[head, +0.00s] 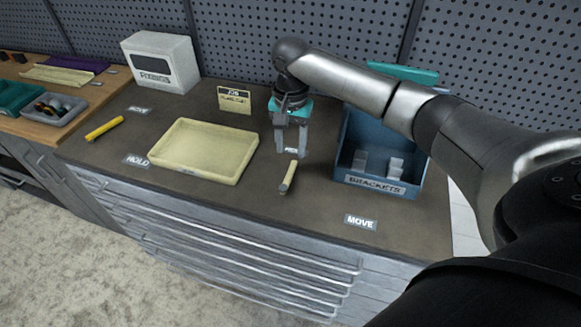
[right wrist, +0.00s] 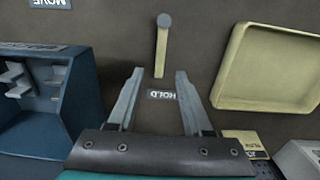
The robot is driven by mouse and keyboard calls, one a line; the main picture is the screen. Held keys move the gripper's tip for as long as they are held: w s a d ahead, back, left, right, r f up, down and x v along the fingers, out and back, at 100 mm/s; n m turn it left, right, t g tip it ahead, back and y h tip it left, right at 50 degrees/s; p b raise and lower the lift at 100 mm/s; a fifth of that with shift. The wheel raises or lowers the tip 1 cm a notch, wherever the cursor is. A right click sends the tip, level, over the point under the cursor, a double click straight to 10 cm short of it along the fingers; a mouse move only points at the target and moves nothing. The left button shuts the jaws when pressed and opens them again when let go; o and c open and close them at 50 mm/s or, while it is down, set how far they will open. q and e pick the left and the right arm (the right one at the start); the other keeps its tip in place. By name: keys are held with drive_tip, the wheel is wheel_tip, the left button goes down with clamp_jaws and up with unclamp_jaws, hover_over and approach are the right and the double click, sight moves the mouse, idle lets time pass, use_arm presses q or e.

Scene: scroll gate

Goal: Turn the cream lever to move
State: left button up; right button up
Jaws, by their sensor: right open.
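The cream lever (head: 289,176) stands near the front middle of the dark worktop, a short bar with a grey round end toward the front edge. It also shows in the right wrist view (right wrist: 161,50), beyond the fingertips. A HOLD label (right wrist: 161,95) lies just behind it, seen between my fingers. The MOVE label (head: 360,222) is to the right, near the front edge. My right gripper (head: 291,152) is open and empty, pointing down just behind the lever, apart from it. My left gripper is not in view.
A cream tray (head: 205,178) is left of the lever, and a blue BRACKETS bin (head: 376,183) is right. A yellow lever (head: 104,128) with its own HOLD and MOVE labels is far left. A small sign (head: 234,99) and white box (head: 160,62) stand behind.

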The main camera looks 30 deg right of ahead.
sight(290, 171)
wheel_tip(290, 171, down, 7)
drive_tip(key=shift+f+b, duration=0.2)
drive_tip(key=shift+b, duration=0.35)
clamp_jaws()
idle(1.1)
